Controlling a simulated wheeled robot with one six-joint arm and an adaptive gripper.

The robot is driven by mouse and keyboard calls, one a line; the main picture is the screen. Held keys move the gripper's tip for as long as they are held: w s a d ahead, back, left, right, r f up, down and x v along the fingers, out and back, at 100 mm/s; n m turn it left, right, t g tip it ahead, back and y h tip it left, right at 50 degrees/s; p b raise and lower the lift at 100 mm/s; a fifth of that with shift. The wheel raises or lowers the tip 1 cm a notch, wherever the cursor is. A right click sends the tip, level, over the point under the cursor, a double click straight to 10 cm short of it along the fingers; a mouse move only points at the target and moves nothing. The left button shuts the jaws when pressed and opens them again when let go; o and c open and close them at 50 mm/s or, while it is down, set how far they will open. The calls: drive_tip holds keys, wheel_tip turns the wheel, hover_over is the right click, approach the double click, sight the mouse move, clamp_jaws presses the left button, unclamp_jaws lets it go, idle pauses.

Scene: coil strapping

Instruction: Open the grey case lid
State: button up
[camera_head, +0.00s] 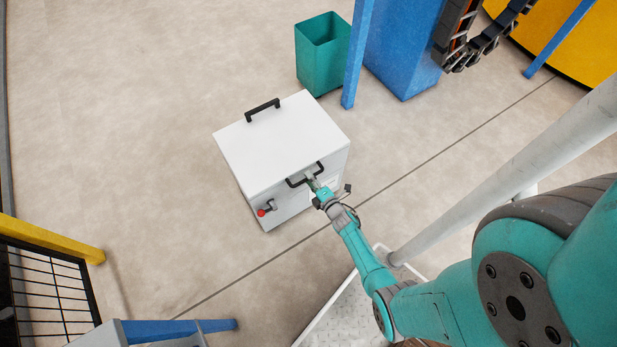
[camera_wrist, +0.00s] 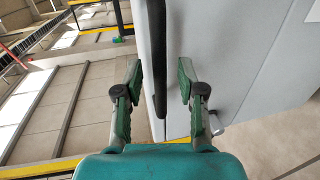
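The grey case (camera_head: 285,145) stands on the floor in the middle of the head view, its pale lid (camera_head: 285,135) lying flat and closed. A black handle (camera_head: 305,177) is on the near side of the case and another black handle (camera_head: 262,109) is at the far edge of the lid. My gripper (camera_head: 312,180) is at the near handle. In the wrist view my gripper (camera_wrist: 160,75) is open, with the black handle bar (camera_wrist: 157,60) between its two fingers. A gap shows on each side of the bar.
A red knob (camera_head: 262,212) sticks out of the case's near left side. A teal bin (camera_head: 322,53) and a blue post (camera_head: 357,55) stand behind the case. A yellow rail with a black mesh fence (camera_head: 45,290) is at lower left. The floor left of the case is clear.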

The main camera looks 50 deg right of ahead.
drive_tip(key=shift+w+d+f, duration=0.15)
drive_tip(key=shift+w, duration=0.55)
clamp_jaws()
